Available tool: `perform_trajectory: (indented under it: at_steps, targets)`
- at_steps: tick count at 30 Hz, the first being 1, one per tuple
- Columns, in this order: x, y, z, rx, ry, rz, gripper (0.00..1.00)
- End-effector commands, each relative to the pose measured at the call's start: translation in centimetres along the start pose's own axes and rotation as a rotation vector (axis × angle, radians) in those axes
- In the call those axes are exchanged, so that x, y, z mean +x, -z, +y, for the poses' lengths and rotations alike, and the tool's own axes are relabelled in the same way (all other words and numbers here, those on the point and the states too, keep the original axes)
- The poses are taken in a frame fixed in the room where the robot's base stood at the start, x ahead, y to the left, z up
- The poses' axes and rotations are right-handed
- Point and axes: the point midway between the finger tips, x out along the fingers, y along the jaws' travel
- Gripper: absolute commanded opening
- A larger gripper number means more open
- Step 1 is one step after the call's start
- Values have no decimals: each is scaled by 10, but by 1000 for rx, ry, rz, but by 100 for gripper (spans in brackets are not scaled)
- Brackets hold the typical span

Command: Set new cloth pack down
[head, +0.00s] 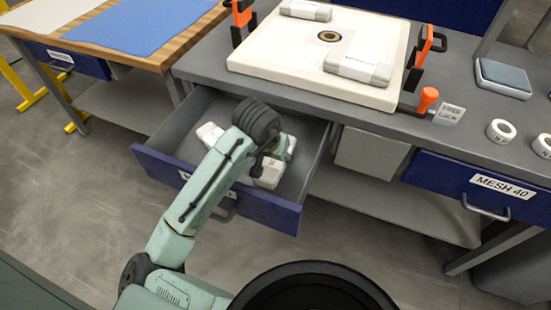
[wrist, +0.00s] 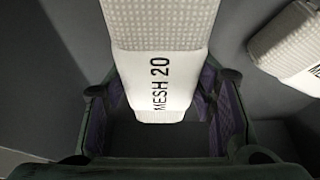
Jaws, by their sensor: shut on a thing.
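In the wrist view a white quilted cloth pack (wrist: 165,65) marked MESH 20 lies between the fingers of my gripper (wrist: 162,88), which is shut on it. In the head view my gripper (head: 268,158) reaches down into the open blue-fronted drawer (head: 255,208), below the press table. White packs (head: 270,175) show around it there; my arm partly hides them and the drawer's label. A second pack (wrist: 292,45) lies to the right in the wrist view, apart from the held one. I cannot tell whether the held pack touches the drawer floor.
A white press plate (head: 290,62) with a round centre hole bears two white packs (head: 358,68), between orange clamps (head: 420,45). A shut MESH 40 drawer (head: 490,195) is at right. White rings (head: 501,131) and a grey-blue pad (head: 503,77) occupy the right of the table.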

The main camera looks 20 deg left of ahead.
Motion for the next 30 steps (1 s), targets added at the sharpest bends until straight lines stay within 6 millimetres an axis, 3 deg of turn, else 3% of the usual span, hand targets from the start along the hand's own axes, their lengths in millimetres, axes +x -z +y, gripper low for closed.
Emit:
perform_trajectory:
  at_steps: [4,14,15,24,30]
  targets:
    - [13,-6,0,-2,0,1,16]
    - [16,-7,0,0,0,2,16]
    - [17,-7,0,0,0,1,52]
    - [16,-6,0,0,0,1,71]
    - [16,-6,0,0,0,1,71]
